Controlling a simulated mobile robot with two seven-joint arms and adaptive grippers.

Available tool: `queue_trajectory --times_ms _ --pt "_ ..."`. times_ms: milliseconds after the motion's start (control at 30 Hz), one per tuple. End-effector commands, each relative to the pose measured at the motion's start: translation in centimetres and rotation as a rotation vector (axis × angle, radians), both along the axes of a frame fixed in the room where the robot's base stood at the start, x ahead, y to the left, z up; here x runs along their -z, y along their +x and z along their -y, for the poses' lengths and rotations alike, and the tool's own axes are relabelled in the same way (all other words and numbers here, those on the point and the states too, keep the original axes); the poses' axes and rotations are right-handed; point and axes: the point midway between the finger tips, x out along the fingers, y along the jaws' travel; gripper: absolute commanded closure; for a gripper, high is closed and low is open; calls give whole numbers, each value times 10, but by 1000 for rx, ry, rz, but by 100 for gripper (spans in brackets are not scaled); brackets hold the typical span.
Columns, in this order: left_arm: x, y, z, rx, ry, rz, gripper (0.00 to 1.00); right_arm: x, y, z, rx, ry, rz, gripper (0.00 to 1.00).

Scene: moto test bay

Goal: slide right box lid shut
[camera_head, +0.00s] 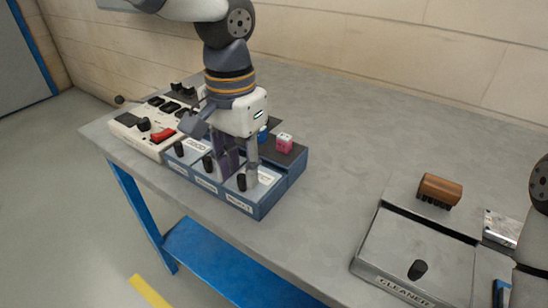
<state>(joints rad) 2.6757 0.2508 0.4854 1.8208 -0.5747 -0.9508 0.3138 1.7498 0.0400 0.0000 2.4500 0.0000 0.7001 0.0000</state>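The grey box labelled CLEANER (458,292) sits at the right of the table. Its flat grey lid (405,246) with a black knob (417,270) covers the front part. A dark gap runs behind the lid, and a brown brush (440,190) lies at the rear part. My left gripper (225,150) is over the blue box (268,203) at the left, far from the grey box. Its fingers are spread apart. A dark purple shape shows between them; I cannot tell whether it is touched. Only a piece of my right arm shows at the right edge.
The blue box has several black-knobbed lids and a pink cube (284,143) at its rear. A cream switch panel (150,130) stands left of it. A metal block (501,228) and a blue-handled tool (499,293) lie at the right. The table's middle is clear.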

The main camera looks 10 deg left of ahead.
Motion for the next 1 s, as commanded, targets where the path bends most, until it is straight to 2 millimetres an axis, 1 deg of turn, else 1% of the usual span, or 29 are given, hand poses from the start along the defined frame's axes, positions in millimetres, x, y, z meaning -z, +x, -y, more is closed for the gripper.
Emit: queue_trajectory --times_ms 100,300,433,533,1000 --pt "-17 1 0 0 -1 6 70 0 0 0 0 0 1 60" --pt "-43 1 0 0 -1 6 70 0 0 0 0 0 1 60" --pt "-57 1 0 1 0 4 70 0 0 0 0 0 1 60" --pt "-60 0 0 1 -1 3 70 0 0 0 0 0 1 60" --pt "-60 0 0 1 -1 2 70 0 1 0 0 0 2 60"
